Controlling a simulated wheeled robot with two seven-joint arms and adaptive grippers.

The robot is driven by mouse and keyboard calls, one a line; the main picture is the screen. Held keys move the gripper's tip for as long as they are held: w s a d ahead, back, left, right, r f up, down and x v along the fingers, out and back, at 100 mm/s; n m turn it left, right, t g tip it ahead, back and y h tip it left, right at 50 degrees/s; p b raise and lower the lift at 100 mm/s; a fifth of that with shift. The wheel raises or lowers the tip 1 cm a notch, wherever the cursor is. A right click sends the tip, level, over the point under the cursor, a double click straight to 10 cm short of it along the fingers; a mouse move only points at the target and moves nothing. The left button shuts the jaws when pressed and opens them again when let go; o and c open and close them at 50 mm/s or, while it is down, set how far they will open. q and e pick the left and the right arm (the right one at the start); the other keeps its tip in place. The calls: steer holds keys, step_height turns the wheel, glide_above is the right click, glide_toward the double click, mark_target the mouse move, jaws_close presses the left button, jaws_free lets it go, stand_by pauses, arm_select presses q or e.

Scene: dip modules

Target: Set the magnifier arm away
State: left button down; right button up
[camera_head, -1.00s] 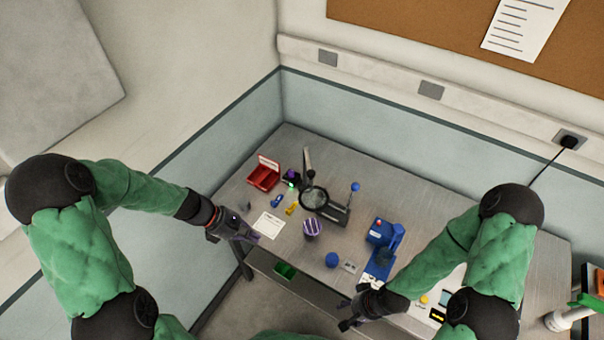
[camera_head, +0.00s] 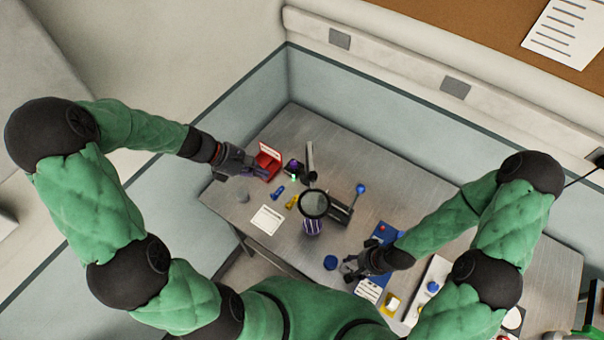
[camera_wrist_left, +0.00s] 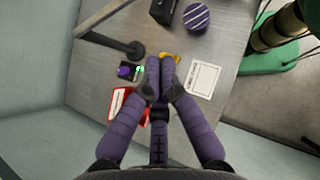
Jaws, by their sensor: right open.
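The magnifier has a round dark-rimmed lens (camera_head: 314,204) on the middle of the table, with a dark bracket (camera_head: 341,212), a blue knob (camera_head: 360,188) and a grey bar (camera_head: 310,160) close by. My left gripper (camera_head: 262,173) is left of the magnifier, apart from it, beside the red box. In the left wrist view its purple fingers (camera_wrist_left: 160,80) lie close together, with no held object visible; whether they are shut is unclear. My right gripper (camera_head: 352,268) is open and looks empty, over the front of the blue device, right of and below the lens.
A red open box (camera_head: 267,163) stands at the back left, with small blue and yellow parts beside it. A white sheet (camera_head: 267,219) lies in front. A purple striped cup (camera_head: 313,227) is just below the lens. The blue device (camera_head: 383,235) stands right.

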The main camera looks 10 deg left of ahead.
mark_target(312, 175)
steer(key=shift+s, duration=0.45)
steer(key=shift+w, duration=0.3)
steer(key=shift+f, duration=0.15)
steer(key=shift+r, duration=0.25)
arm_select(q)
steer(key=d+r+x, duration=0.2)
steer(key=x, duration=1)
steer(key=shift+w+d+f, duration=0.2)
steer(key=shift+d+f, duration=0.05)
steer(key=shift+f, duration=0.05)
steer(key=shift+w+d, duration=0.1)
steer(key=shift+w, duration=0.05)
arm_select(e)
steer(key=shift+s, duration=0.1)
